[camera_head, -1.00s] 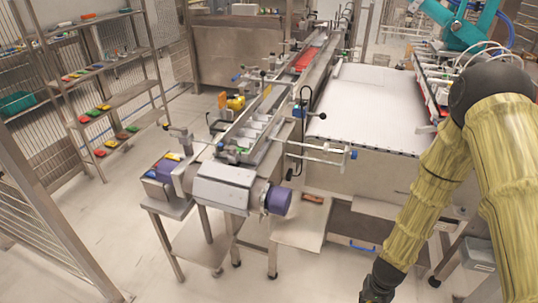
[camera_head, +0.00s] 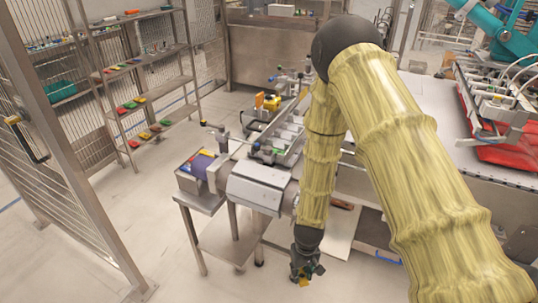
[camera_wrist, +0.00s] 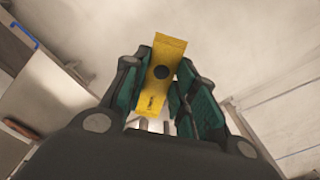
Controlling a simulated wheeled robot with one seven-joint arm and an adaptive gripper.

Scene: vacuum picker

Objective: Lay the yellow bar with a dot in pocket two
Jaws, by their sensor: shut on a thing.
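The yellow bar (camera_wrist: 170,48) with a black dot is between the green-padded fingers of my gripper (camera_wrist: 160,88) in the wrist view. The gripper is shut on it, and the bar's far end sticks out past the fingers. In the head view my gripper (camera_head: 305,270) hangs low over the floor, in front of the machine; the bar is hardly visible there. The narrow conveyor with light pockets (camera_head: 285,132) lies behind and above the gripper, partly hidden by my arm. I cannot read any pocket numbers.
A small stand with a purple, red and yellow box (camera_head: 196,165) is left of the conveyor's grey end housing (camera_head: 262,186). A shelf rack (camera_head: 150,95) with coloured pieces stands at the back left. A mesh fence (camera_head: 60,200) is at left. Floor at the lower left is clear.

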